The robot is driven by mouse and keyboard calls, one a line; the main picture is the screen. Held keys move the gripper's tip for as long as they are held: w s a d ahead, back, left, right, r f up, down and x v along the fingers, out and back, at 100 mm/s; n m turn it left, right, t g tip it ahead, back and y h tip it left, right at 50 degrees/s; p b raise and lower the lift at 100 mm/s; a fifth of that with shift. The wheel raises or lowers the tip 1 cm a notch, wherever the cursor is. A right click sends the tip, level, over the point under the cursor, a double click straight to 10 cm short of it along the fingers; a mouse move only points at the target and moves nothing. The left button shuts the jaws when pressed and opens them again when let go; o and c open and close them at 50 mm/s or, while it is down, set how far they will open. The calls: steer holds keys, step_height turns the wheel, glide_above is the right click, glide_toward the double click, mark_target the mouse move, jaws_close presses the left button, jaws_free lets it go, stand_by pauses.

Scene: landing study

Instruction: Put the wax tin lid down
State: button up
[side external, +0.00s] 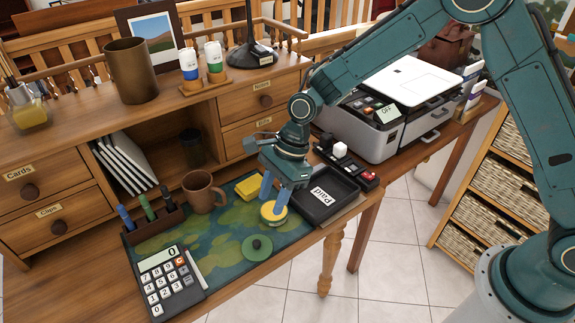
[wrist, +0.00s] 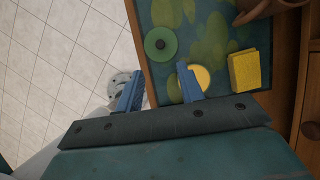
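A green round lid with a dark knob (side external: 257,247), seemingly the wax tin lid, lies flat on the patterned desk mat near its front edge. It also shows in the wrist view (wrist: 160,44), beyond my fingertips and clear of them. A round yellow tin (side external: 268,217) is on the mat behind the lid; in the wrist view (wrist: 203,77) my right finger partly covers it. My gripper (side external: 271,206) is over the tin area, its blue fingers wide apart. In the wrist view (wrist: 160,70) nothing is between them. Whether a fingertip touches the tin I cannot tell.
A yellow sponge-like block (side external: 234,188) and a brown mug (side external: 203,191) stand behind the tin. A black "Paid" tray (side external: 325,201) is to the right. A calculator (side external: 169,279) and pen holder (side external: 152,222) are to the left. The desk's front edge is close to the lid.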

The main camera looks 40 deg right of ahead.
steer(key=shift+r, duration=0.1)
steer(key=s+d+r+n+t+h, duration=0.1)
steer(key=s+d+r+n+t, duration=0.1)
steer(key=s+d+r+n, duration=0.5)
steer(key=s+d+r+n+t+h, duration=0.1)
steer(key=s+d+r+n, duration=0.1)
steer(key=d+r, duration=0.65)
steer(key=s+d+r+n+t+h, duration=0.1)
steer(key=s+d+r+n, duration=0.2)
steer(key=s, duration=0.5)
steer(key=s+d+r+n+t+h, duration=0.1)
steer(key=s+d+r+n, duration=0.3)
steer(key=s, duration=0.5)
steer(key=shift+d+n+t, duration=0.15)
steer(key=shift+n+t, duration=0.15)
steer(key=shift+n, duration=0.7)
